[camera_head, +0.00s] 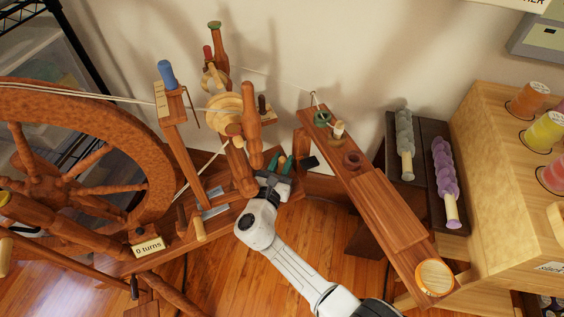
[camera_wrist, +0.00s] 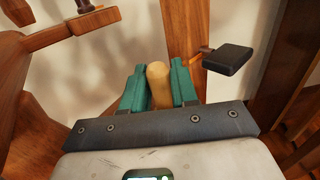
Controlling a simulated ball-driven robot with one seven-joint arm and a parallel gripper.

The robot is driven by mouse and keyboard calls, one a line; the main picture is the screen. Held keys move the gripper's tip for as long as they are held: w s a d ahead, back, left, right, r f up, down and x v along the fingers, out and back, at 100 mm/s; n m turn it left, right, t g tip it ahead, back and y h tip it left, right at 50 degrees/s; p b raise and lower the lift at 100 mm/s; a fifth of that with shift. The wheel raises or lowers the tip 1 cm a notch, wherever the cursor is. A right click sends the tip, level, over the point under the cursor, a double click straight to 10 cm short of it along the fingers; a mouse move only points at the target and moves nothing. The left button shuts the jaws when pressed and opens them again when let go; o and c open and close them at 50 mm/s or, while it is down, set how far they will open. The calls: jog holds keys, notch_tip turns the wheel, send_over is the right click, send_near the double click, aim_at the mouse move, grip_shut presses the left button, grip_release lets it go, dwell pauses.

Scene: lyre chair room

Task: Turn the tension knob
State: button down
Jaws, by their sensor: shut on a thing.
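My gripper (camera_head: 283,166) is at the spinning wheel's wooden base, right of the upright posts. In the wrist view its two teal fingers (camera_wrist: 158,82) are shut on a pale wooden rounded knob (camera_wrist: 159,88), one finger on each side. I take this to be the tension knob; in the head view the fingers and hand hide it. A small sign reading "0 turns" (camera_head: 148,246) stands on the base at lower left.
The large wooden wheel (camera_head: 155,190) fills the left. A plank (camera_head: 385,210) with small fittings runs down to the right of my arm. Another pale peg (camera_head: 198,229) sticks out of the base. A dark block (camera_wrist: 228,59) is close right of the fingers.

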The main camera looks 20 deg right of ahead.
jog(key=c, duration=1)
grip_release()
jog(key=shift+c, duration=0.2)
jog(key=p+v, duration=0.2)
jog(key=v, duration=0.8)
jog(key=shift+s+a, duration=0.25)
